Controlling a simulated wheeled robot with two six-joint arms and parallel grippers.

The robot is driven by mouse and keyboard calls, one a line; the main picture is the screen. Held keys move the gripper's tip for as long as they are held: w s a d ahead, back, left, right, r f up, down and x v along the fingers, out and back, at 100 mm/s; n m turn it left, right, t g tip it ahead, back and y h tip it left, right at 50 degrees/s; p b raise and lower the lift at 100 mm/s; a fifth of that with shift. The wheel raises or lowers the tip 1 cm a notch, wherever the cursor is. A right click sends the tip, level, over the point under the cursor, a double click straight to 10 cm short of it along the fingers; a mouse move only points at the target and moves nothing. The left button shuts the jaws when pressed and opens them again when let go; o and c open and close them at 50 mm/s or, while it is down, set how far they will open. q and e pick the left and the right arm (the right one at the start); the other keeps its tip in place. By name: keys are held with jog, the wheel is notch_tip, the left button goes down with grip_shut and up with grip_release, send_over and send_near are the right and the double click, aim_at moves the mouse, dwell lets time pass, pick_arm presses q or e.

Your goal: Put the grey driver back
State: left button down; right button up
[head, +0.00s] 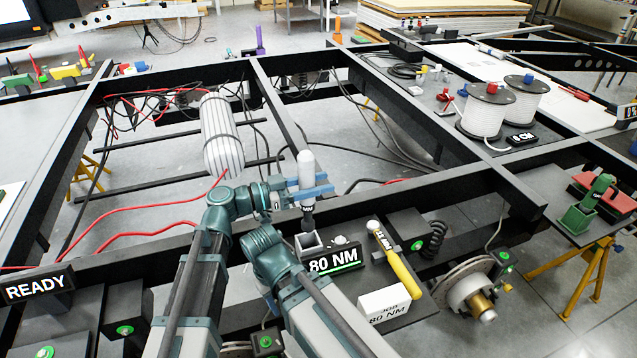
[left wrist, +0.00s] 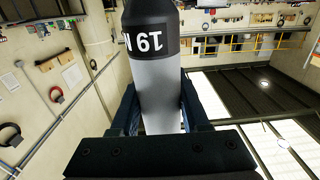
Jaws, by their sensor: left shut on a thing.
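My left gripper (head: 309,192) is shut on the grey driver (head: 306,168), which stands about upright with its dark tip down. The tip is right above or at the mouth of a small square grey holder (head: 308,244); I cannot tell whether it is inside. In the left wrist view the grey driver (left wrist: 160,95) sits between the fingers (left wrist: 160,108), with a dark band carrying an upside-down, partly cut label. My right gripper does not show.
An "80 NM" display (head: 333,261) stands just in front of the holder. A ribbed white cylinder (head: 221,135) and loose red cables (head: 150,205) are behind to the left.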

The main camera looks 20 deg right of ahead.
pick_arm(q)
jog(key=shift+f+b, duration=5.3)
jog(key=shift+f, duration=0.3)
jog(key=shift+c, duration=1.6)
grip_release()
jog(key=a, duration=1.3)
jog(key=shift+s+a, duration=0.2)
jog(key=shift+a, duration=0.2)
jog(key=shift+f, duration=0.1)
